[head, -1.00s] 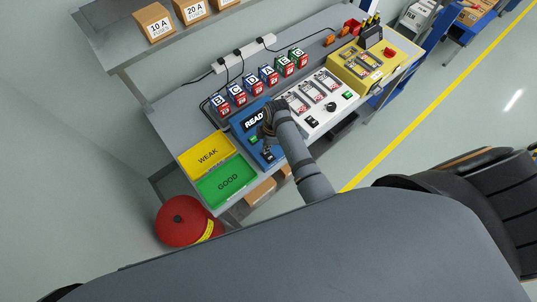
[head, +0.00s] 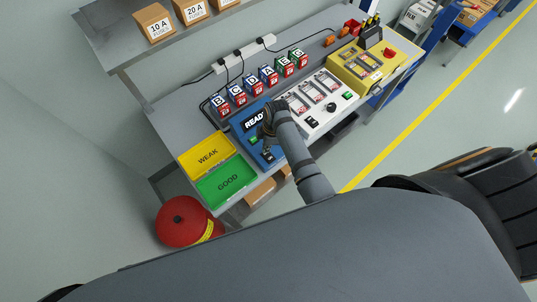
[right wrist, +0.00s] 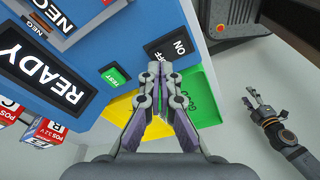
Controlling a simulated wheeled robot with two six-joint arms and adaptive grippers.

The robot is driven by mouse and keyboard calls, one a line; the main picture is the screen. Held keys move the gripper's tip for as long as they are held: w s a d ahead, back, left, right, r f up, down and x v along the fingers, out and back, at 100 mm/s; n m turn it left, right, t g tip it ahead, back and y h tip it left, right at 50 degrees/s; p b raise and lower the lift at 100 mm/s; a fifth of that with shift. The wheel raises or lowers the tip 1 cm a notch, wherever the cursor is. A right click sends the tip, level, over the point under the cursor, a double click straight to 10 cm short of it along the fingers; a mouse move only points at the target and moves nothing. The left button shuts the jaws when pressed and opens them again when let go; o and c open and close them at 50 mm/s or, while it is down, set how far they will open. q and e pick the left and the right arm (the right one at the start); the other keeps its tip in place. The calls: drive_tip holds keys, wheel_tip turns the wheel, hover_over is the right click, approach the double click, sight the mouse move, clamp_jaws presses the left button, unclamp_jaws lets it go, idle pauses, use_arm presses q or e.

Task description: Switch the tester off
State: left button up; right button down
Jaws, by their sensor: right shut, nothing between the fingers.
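The tester is the blue box whose screen (head: 254,121) reads READY; its blue face also fills the upper left of the right wrist view (right wrist: 115,35). A green TEST button (right wrist: 114,76) sits beside a black switch plate (right wrist: 175,46) marked ON and OFF. My right gripper (right wrist: 160,72) is shut and empty, its tips in front of the OFF end of the plate. The fingers cover part of the plate, so I cannot tell the switch's position or whether they touch it. My left gripper (right wrist: 264,101) shows at the right of the wrist view, fingers spread and empty.
A yellow WEAK tray (head: 192,165) and a green GOOD tray (head: 210,198) lie left of the tester. Several lettered battery blocks (head: 255,88) stand behind it. A white panel (head: 321,118) and a yellow box (head: 381,72) are to its right.

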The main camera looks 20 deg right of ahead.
drive_tip(key=shift+f+b, duration=0.5)
drive_tip(key=shift+f, duration=0.45)
idle(0.5)
wheel_tip(320, 180, up, 3)
drive_tip(key=p, duration=0.2)
drive_tip(key=shift+p, duration=0.4)
drive_tip(key=shift+r, duration=2)
